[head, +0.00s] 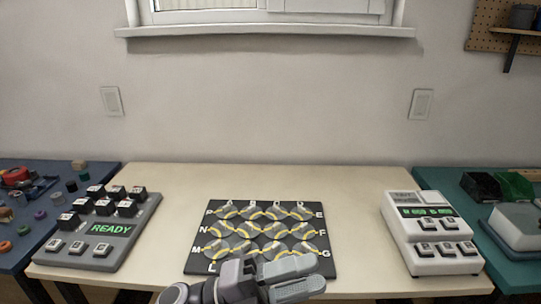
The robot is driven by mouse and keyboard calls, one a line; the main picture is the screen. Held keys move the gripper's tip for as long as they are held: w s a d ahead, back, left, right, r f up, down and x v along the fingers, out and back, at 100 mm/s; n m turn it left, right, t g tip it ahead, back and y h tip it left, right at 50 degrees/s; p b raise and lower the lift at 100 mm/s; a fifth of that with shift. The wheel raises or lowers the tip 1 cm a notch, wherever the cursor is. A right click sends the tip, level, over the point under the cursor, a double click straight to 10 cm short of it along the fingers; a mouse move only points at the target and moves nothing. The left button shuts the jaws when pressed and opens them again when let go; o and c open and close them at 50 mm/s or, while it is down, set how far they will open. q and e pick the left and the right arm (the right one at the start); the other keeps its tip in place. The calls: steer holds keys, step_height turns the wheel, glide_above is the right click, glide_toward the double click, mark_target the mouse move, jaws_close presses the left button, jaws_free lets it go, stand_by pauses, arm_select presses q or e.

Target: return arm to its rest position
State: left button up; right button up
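My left gripper (318,276) reaches in from the bottom of the head view, its fingers pointing right. The two grey fingers lie close together with no clear gap, and no object shows between them. It is in front of the lower edge of a black board (195,262) and hides part of its bottom row. The board has round grey tiles with yellow curved lines and white letters around the rim. My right gripper is not in view.
A grey console (140,230) with black and white keys and a green READY display stands at the left of the pale table (350,185). A white device (432,262) with keys stands at the right. A blue table and a teal table flank it. Bare tabletop separates them from the board.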

arm_select(q)
steer(key=w+a+f+n+t+y+p, duration=0.15)
steer(key=a+f+n+t+y, duration=0.25)
steer(key=a+n+t+y, duration=0.5)
steer(key=w+a+f+n+t+y+p, duration=0.1)
steer(key=w+a+f+n+t+y, duration=0.2)
steer(key=n+t, duration=0.7)
steer(key=s+a+f+n+g+y+p, duration=0.1)
steer(key=s+a+f+n+g+y, duration=0.2)
steer(key=f, duration=0.6)
steer(key=s+a+f+n+g+y+p, duration=0.2)
steer(key=s+a+f+n+g+y, duration=0.2)
steer(key=s+a+f+n+g, duration=0.3)
steer(key=s+a+f+n, duration=0.2)
steer(key=s, duration=0.1)
steer(key=shift+s+a+f+n+y, duration=0.25)
steer(key=shift+s+a+n+y, duration=0.05)
steer(key=shift+s, duration=0.1)
